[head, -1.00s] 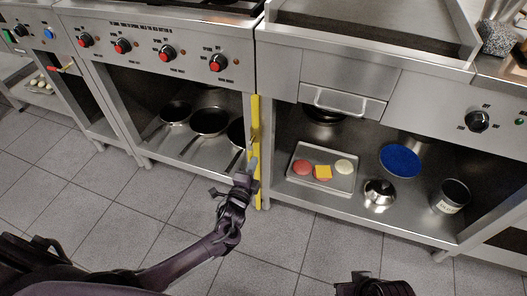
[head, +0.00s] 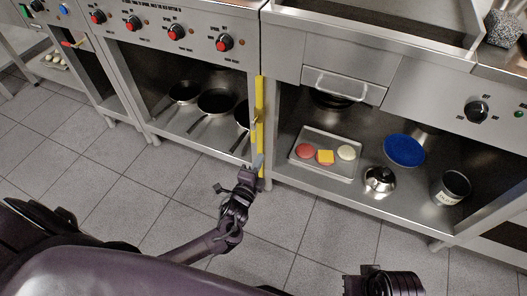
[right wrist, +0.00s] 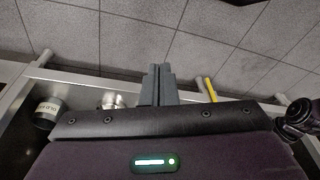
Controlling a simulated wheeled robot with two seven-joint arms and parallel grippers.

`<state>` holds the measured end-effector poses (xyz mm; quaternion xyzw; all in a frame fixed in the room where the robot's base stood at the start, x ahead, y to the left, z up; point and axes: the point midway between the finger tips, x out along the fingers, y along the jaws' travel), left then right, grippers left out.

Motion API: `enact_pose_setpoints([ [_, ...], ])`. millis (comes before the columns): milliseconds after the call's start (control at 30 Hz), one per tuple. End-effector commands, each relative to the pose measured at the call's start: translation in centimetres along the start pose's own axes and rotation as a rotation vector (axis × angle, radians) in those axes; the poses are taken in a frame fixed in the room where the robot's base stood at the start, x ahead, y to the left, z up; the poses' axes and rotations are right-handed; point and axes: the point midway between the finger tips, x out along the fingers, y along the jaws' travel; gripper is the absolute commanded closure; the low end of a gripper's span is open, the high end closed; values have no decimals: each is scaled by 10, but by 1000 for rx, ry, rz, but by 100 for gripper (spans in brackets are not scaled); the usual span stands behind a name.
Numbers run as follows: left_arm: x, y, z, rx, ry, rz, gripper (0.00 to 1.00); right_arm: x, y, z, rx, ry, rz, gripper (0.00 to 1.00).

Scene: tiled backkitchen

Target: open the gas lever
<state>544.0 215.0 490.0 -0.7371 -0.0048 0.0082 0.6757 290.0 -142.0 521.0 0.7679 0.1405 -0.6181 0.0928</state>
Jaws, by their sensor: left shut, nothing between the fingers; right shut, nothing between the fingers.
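A yellow vertical gas pipe (head: 260,98) runs down the post between the stove and the griddle unit. A small lever (head: 254,121) seems to sit partway up it, too small to tell its exact angle. My left gripper (head: 257,163) is shut and empty, its fingertips in front of the lower part of the pipe, below the lever. I cannot tell whether they touch the pipe. My right gripper, low in the head view (head: 372,272), is shut and empty in the right wrist view (right wrist: 161,70), away from the pipe, whose yellow also shows there (right wrist: 211,90).
Pans (head: 216,103) lie on the stove's shelf left of the pipe. A tray with food (head: 299,162), a blue plate (head: 404,150) and pots (head: 380,179) stand on the shelf to its right. A red-handled piece (head: 68,43) shows far left. The tiled floor in front is clear.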

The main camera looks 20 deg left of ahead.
Motion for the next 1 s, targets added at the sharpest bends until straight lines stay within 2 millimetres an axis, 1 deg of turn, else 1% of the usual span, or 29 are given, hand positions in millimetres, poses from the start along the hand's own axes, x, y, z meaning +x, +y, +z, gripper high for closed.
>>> enact_pose_setpoints([
  [33, -11, -1, -1, -1, 2, 3, 100, -4, 2, -2, 6, -9, 3, 100],
  [100, -23, -1, -1, -1, 2, 3, 100, -5, 4, 1, 14, -27, 7, 100],
  [200, -37, 0, 0, 0, 1, 2, 100, -6, 7, 4, 24, -51, 11, 100],
  [333, -48, 0, 0, 0, 2, 0, 100, -7, 10, 6, 34, -66, 13, 100],
  [567, -51, 0, 0, 0, 1, -1, 100, -8, 11, 2, 39, -60, 16, 100],
  [833, -50, 0, 0, -1, 1, -1, 100, -8, 11, 2, 35, -61, 16, 100],
  [933, -50, 0, 0, -1, 1, -1, 100, -8, 11, 5, 31, -65, 16, 100],
  [1000, -51, 0, -1, -10, -1, 6, 100, -6, 9, 10, 24, -78, 15, 100],
])
